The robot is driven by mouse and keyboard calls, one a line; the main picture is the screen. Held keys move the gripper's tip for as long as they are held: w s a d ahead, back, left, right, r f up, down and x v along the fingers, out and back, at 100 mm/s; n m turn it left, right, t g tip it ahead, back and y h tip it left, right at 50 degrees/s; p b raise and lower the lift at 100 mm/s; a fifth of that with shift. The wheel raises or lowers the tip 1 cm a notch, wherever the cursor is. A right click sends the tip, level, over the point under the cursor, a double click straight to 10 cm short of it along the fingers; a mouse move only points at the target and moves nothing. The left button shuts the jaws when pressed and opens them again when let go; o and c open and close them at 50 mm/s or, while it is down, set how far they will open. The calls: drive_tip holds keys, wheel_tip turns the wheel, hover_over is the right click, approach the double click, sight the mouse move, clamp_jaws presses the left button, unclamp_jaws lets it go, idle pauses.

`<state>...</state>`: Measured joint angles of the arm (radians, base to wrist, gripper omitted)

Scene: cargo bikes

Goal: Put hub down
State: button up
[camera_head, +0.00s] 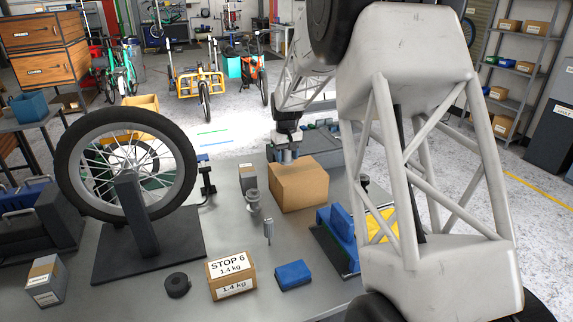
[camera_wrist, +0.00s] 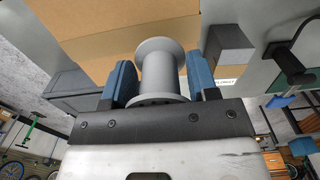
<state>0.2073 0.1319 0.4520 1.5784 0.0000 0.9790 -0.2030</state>
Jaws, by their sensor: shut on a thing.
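My gripper (camera_head: 287,156) hangs above the bench in the head view, just behind the top of a brown cardboard box (camera_head: 298,187). In the wrist view my gripper (camera_wrist: 161,82) has its blue fingers shut on a grey spool-shaped hub (camera_wrist: 160,66), one finger on each side. The hub's wide flange faces the box. In the head view the fingers and the box largely hide the held hub. Another grey spool-like part (camera_head: 253,201) stands upright on the bench, left of the box.
A wheel (camera_head: 127,165) in a dark stand fills the bench's left. A small grey box (camera_head: 247,177), metal pin (camera_head: 268,231), STOP 6 box (camera_head: 231,275), black ring (camera_head: 177,285), blue block (camera_head: 293,275) and blue fixture (camera_head: 338,230) stand around. Grey bench shows between them.

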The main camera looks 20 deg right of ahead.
sight(286, 163)
drive_tip(key=shift+f, duration=1.75)
drive_tip(key=shift+f, duration=0.15)
drive_tip(key=o, duration=1)
wheel_tip(286, 163, up, 12)
drive_tip(key=shift+r, duration=0.1)
drive_tip(key=shift+s+r, duration=0.1)
